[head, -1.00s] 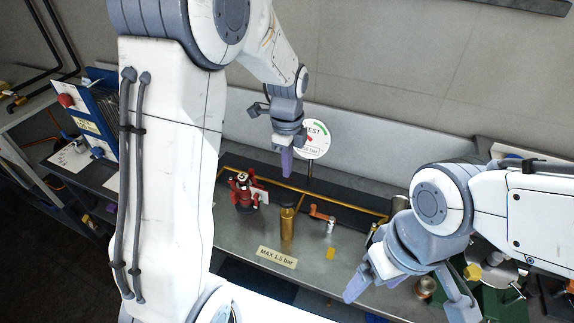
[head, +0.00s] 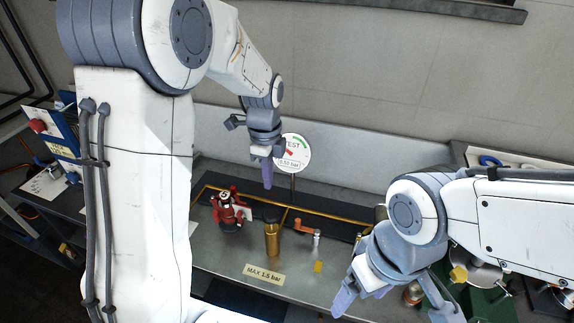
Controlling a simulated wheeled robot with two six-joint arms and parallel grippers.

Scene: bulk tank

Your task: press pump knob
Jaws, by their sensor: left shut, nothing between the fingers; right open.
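The pump is an upright brass cylinder (head: 272,239) on the grey bench, with a dark round knob (head: 270,215) on top. My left gripper (head: 267,184) is shut and empty, pointing down. In the picture its tip is just above the knob, with a visible gap. A round gauge (head: 294,150) on a thin post stands behind; it reads 0.50 bar, and my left gripper hides part of its face. My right gripper (head: 390,303) is open and low at the right, apart from the pump.
A red valve fitting (head: 228,212) stands left of the pump, and an orange-handled lever (head: 304,228) right of it. A label plate (head: 264,274) reading MAX 1.5 bar lies in front. Green equipment (head: 490,302) is at the far right.

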